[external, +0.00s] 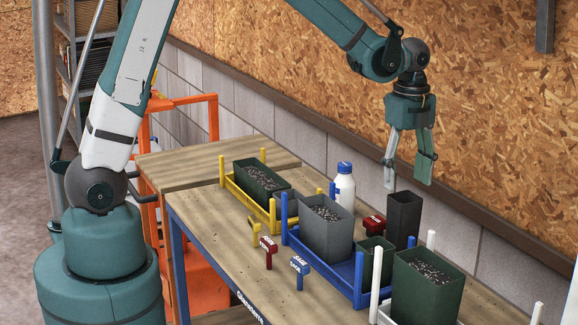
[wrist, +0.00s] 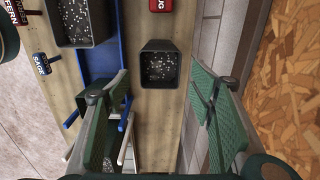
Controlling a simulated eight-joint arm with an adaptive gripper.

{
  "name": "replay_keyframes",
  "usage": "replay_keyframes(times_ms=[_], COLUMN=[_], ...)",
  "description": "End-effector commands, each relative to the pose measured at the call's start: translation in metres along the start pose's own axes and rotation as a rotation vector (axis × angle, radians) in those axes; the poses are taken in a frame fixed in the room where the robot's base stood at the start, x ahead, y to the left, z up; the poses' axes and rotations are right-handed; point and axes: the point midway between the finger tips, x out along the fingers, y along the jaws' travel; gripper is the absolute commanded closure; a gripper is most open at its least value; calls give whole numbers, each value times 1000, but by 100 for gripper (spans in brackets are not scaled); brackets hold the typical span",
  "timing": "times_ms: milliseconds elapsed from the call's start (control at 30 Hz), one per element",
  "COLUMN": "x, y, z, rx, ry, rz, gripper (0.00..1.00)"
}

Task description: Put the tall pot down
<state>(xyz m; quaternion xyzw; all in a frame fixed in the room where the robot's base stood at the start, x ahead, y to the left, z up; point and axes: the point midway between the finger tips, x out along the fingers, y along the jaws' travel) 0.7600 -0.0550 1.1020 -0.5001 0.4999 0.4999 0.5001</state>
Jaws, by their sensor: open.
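The tall pot (external: 404,217) is a narrow, dark, square pot standing upright on the bench, behind the blue rack. In the wrist view the tall pot (wrist: 146,85) shows from above, with dark speckled soil inside. My gripper (external: 406,182) is open and empty, fingers pointing down just above the tall pot. In the wrist view, the two fingers of my gripper (wrist: 158,92) are spread wide on either side, with the pot ahead between them. No contact between the fingers and the pot is visible.
The blue rack (external: 337,279) holds a grey pot (external: 326,232) and a small green pot (external: 374,254). A larger green pot (external: 427,287) stands at front right among white posts. A yellow rack (external: 247,204), a white bottle (external: 344,186) and the wall (external: 490,238) are nearby.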

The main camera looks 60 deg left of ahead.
Motion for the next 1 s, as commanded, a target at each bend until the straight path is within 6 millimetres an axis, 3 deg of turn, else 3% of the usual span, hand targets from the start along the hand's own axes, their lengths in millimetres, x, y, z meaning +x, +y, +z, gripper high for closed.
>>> replay_keyframes(times_ms=[367,667,1000], x=[-9,-45,-89], y=[6,33,76], z=[2,8,19], rx=[-32,-174,-388], ry=[1,11,38], rz=[-12,-69,-150], gripper=[46,46,46])
